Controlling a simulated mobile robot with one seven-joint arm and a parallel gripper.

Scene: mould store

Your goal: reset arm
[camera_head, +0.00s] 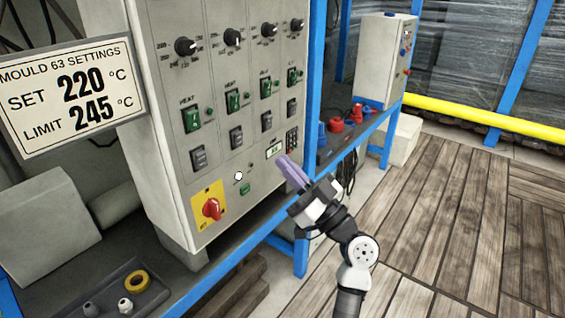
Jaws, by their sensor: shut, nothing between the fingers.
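My gripper (284,160) has purple fingers that are shut with nothing between them. It points up and to the left, in front of the lower right part of the grey control panel (225,130). I cannot tell whether the fingertips touch the panel. They show close below a small display (274,149) and a dark keypad (292,140). My arm reaches up from the bottom of the view.
A red rotary switch (211,209) on a yellow plate is low on the panel. A sign (72,95) reads SET 220, LIMIT 245. A tray (160,292) holds a yellow ring. Blue posts (301,255) stand near my arm. The wooden floor (460,220) at right is clear.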

